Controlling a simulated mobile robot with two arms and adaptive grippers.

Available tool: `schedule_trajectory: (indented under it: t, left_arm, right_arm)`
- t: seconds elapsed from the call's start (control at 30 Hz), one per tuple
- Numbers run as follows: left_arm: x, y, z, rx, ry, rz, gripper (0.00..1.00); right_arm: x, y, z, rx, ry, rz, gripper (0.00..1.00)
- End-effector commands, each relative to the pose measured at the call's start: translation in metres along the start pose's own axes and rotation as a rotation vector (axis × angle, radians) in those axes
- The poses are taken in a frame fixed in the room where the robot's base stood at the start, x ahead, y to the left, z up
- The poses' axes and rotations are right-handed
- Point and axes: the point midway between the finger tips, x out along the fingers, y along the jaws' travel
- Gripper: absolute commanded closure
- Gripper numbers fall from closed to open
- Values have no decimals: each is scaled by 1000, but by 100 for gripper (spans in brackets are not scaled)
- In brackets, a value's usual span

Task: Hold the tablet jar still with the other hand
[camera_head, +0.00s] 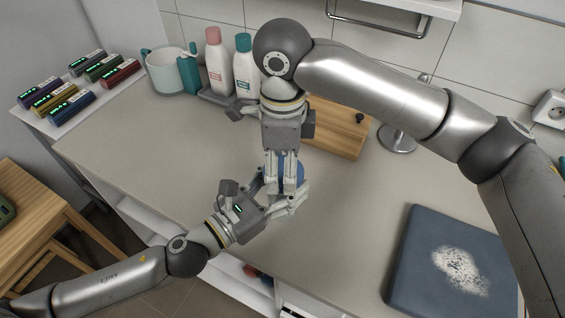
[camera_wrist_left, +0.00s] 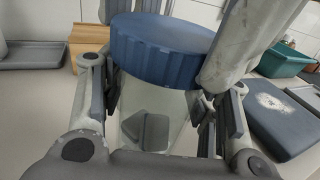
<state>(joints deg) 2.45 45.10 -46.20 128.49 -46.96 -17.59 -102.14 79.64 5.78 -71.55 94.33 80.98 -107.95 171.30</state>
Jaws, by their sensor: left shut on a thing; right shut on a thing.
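The tablet jar has a ribbed blue lid (camera_wrist_left: 160,48) and a clear body (camera_wrist_left: 152,125) in the left wrist view. It stands upright, with grey shapes seen through its wall. In the head view only some blue of the lid (camera_head: 300,171) shows. My left gripper (camera_head: 285,203) comes in low from the left and is shut around the jar's body; its fingers flank the body in the wrist view. My right gripper (camera_head: 283,186) points down from above and is shut on the lid, a finger on either side. The grippers hide most of the jar in the head view.
A wooden block (camera_head: 338,130) and a chrome stand (camera_head: 397,140) are behind the grippers. A dark blue mat (camera_head: 410,275) with white powder lies at the right. Two white bottles (camera_head: 246,65), a mug (camera_head: 166,72) and several coloured boxes (camera_head: 65,105) are at the back left.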

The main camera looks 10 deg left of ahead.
Motion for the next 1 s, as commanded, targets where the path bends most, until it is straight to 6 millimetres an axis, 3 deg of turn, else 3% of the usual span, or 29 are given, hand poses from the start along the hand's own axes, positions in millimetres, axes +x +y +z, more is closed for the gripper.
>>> schedule_trajectory:
  t: [0.13, 0.17, 0.3, 0.7, 1.0]
  left_arm:
    - [0, -1, 1, 0, -2, -3, 100]
    - [0, -1, 1, 0, -2, -3, 100]
    - [0, -1, 1, 0, -3, -3, 100]
    - [0, -1, 1, 0, -3, -2, 100]
    - [0, -1, 1, 0, -3, -2, 100]
  right_arm:
    - [-1, 0, 1, -1, -4, -1, 45]
    - [-1, 0, 1, -2, -4, -1, 32]
    - [0, 0, 1, -3, -4, -1, 14]
    - [-3, 0, 1, -4, -2, -1, 13]
    - [-38, 0, 1, -5, -3, -2, 13]
